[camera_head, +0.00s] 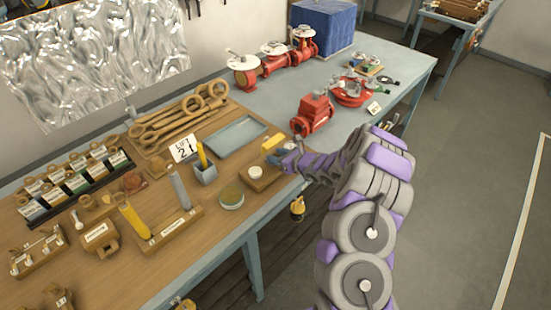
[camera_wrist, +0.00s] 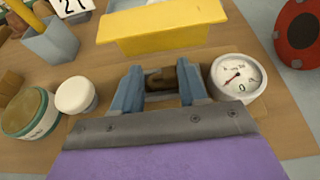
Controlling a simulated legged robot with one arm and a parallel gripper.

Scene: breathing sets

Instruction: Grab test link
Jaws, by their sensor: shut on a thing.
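A small brown metal piece, seemingly the test link (camera_wrist: 162,78), sits between the two blue-grey fingers of my gripper (camera_wrist: 159,88) in the wrist view. The fingers are shut on it from both sides. Its lower part is hidden, so I cannot tell whether it still touches the wooden board below. In the head view my gripper (camera_head: 283,159) is low over the table's near edge, and the link is hidden there.
A yellow block (camera_wrist: 165,26) lies just beyond the fingers. A dial gauge (camera_wrist: 239,78) is close on the right; a white-lidded jar (camera_wrist: 75,95) is on the left. A blue-grey tray (camera_head: 236,137) and red valve (camera_head: 313,114) stand further back.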

